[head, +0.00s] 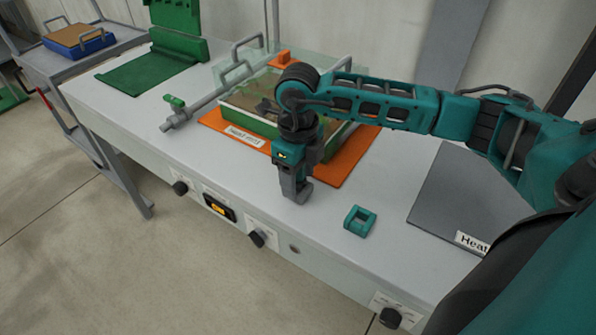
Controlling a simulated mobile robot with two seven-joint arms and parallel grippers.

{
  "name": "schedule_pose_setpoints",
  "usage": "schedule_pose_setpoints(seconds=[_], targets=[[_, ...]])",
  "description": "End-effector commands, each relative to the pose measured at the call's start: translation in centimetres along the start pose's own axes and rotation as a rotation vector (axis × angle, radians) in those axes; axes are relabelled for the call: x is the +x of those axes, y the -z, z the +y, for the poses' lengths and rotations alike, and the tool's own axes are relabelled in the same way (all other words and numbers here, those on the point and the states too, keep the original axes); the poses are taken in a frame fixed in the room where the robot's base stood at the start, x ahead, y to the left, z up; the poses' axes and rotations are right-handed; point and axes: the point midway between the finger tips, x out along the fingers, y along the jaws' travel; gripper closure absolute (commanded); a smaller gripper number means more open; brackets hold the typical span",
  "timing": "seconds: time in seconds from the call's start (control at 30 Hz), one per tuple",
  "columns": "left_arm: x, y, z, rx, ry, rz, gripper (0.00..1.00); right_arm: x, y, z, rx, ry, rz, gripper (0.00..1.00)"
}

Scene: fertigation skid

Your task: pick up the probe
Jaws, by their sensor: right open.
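My right gripper (297,194) points down over the white bench, in front of the orange mat. Its fingers look close together at this angle, and I see nothing held between them. I cannot clearly make out a probe. My left gripper is not in view.
The tray stands on an orange mat (352,160) under clear panels. A grey pipe with a green-handled valve (175,103) is at its left. A grey plate (470,195) lies at the right. Knobs (257,238) line the bench front. A green stand (150,70) is at the back left.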

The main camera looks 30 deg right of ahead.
Motion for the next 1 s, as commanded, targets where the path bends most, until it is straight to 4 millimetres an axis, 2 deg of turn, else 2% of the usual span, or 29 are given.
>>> schedule_pose_setpoints(seconds=[0.07, 0.6, 0.87, 1.0], targets=[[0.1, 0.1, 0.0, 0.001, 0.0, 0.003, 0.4, 0.0, 0.0, 0.0, 0.0, 0.0, 0.0, 0.46], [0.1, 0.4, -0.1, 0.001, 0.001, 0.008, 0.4, -0.1, 0.0, 0.0, 0.0, 0.0, 0.0, 0.97], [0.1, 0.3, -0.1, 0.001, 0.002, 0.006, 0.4, -0.2, 0.0, 0.0, 0.001, 0.0, -0.001, 0.97], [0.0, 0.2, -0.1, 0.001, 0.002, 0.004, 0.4, -1.1, -0.1, -0.1, 0.001, 0.001, -0.002, 0.97]])
